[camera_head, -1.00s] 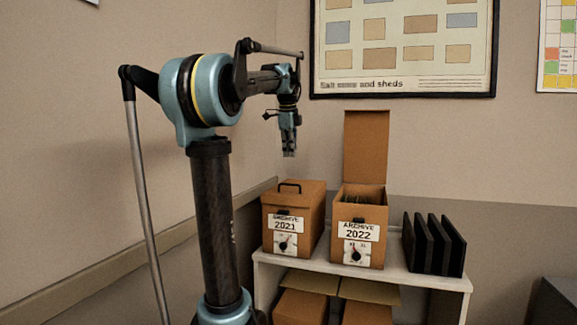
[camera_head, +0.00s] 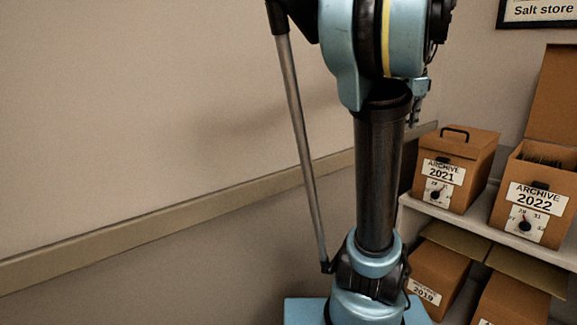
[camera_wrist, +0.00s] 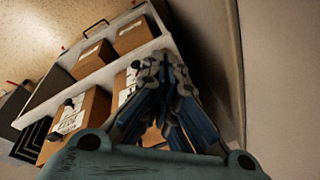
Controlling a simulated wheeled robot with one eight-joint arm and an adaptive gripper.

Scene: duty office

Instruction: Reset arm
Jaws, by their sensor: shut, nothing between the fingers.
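My gripper (camera_wrist: 163,65) shows in the wrist view with its fingers together and nothing between them. In the head view only a small part of my gripper (camera_head: 416,112) shows behind my upper arm, above and left of the closed box labelled ARCHIVE 2021 (camera_head: 475,160). The rest of it is hidden by my arm. My arm column stands upright in front of the wall, left of the shelf. The gripper appears apart from the boxes.
The white shelf (camera_head: 455,217) holds the ARCHIVE 2021 box and an open-lidded ARCHIVE 2022 box (camera_head: 506,205). Below are an open 2019 box (camera_head: 428,292) and another box (camera_head: 508,300). A framed poster (camera_head: 540,12) hangs above. Bare wall with a rail (camera_head: 150,222) lies left.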

